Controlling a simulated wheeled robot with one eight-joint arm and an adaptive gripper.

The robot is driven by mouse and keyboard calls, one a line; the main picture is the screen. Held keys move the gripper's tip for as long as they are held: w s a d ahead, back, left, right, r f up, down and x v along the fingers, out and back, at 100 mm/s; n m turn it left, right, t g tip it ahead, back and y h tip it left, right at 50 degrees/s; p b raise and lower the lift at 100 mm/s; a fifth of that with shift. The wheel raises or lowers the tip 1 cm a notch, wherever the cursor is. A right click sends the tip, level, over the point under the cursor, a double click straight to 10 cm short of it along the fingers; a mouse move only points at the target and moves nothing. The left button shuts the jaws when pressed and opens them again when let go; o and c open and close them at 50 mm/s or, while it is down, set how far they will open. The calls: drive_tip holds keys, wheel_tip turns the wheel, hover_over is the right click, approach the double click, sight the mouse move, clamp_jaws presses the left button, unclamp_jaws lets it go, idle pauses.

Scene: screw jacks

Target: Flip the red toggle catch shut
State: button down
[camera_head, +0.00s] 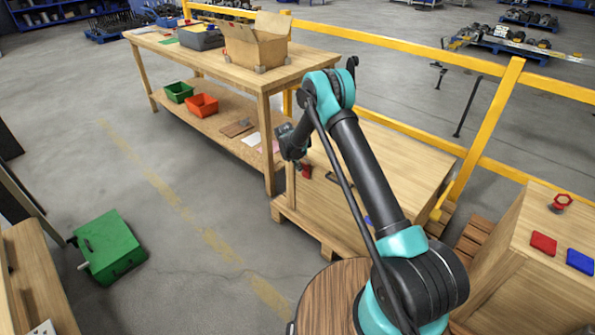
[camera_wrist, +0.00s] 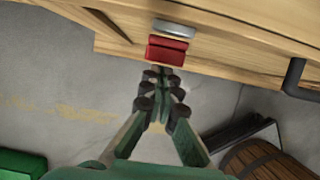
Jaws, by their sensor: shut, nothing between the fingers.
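The red toggle catch (camera_wrist: 167,50) is on the edge of the wooden crate, with a silver metal piece (camera_wrist: 174,28) just beyond it. In the head view the catch is a small red patch (camera_head: 306,171) at the crate's left end. My gripper (camera_wrist: 161,72) is shut and empty. Its fingertips are right at the near edge of the red catch; I cannot tell whether they touch it. In the head view my gripper (camera_head: 299,160) is beside the crate's left end, partly hidden by my wrist. The exact angle of the catch is hard to tell.
The wooden crate (camera_head: 400,165) stands on a pallet beside a yellow rail (camera_head: 490,130). A dark handle (camera_wrist: 299,80) sticks out from the crate to the right of the catch. A workbench (camera_head: 300,66) stands behind. A green box (camera_head: 108,247) lies on the open floor at left.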

drive_tip(key=shift+d+r, duration=0.1)
drive_tip(key=shift+r, duration=0.7)
drive_tip(key=s+a+r, duration=0.4)
drive_tip(key=s+r, duration=0.2)
drive_tip(key=r, duration=0.3)
drive_tip(key=shift+a, duration=0.35)
